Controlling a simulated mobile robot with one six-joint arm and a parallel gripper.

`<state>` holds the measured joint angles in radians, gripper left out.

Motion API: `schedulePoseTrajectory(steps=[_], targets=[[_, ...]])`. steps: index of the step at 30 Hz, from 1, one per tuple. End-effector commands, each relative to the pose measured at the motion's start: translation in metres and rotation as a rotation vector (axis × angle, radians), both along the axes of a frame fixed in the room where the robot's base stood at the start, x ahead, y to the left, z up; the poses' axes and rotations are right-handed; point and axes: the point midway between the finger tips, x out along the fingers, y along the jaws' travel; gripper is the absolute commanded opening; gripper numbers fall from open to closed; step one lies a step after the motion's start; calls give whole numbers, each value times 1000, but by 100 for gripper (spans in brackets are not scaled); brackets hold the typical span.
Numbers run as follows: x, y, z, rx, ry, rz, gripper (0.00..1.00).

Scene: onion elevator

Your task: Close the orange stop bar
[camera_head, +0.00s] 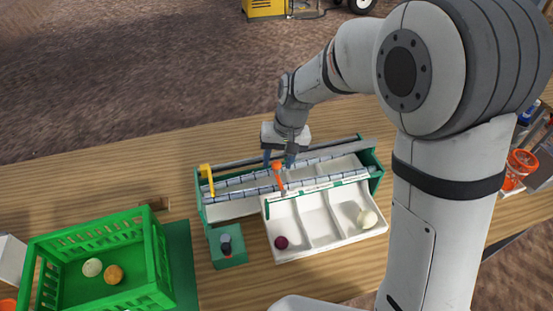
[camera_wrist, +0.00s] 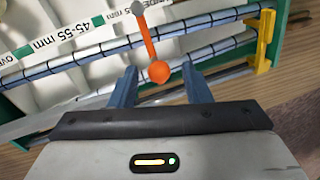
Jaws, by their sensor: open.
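The orange stop bar (camera_head: 278,176) is on the sorting machine, near the middle of its roller rails. My gripper (camera_head: 279,163) is over the back part of the machine, close to the bar. In the wrist view my gripper (camera_wrist: 159,90) is open, with one blue finger on each side of the knob. The knob appears between the fingers; I cannot tell whether they touch it.
A white tray (camera_head: 325,246) in front of the rails has compartments holding a dark red onion (camera_head: 281,242) and a pale onion (camera_head: 367,218). A yellow bracket (camera_head: 207,178) stands at the rails' left end. A green crate (camera_head: 100,240) with two onions stands at left.

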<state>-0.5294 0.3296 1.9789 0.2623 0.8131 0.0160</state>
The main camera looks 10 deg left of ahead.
Motion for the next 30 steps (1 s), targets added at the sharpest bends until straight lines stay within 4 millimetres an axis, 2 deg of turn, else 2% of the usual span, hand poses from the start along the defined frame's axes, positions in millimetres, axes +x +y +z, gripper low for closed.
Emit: schedulePoseTrajectory(steps=[9,15,30], targets=[[4,-9,49,2,-4,-2,44],[5,-13,70,1,-3,-2,44],[5,-13,73,0,0,0,44]])
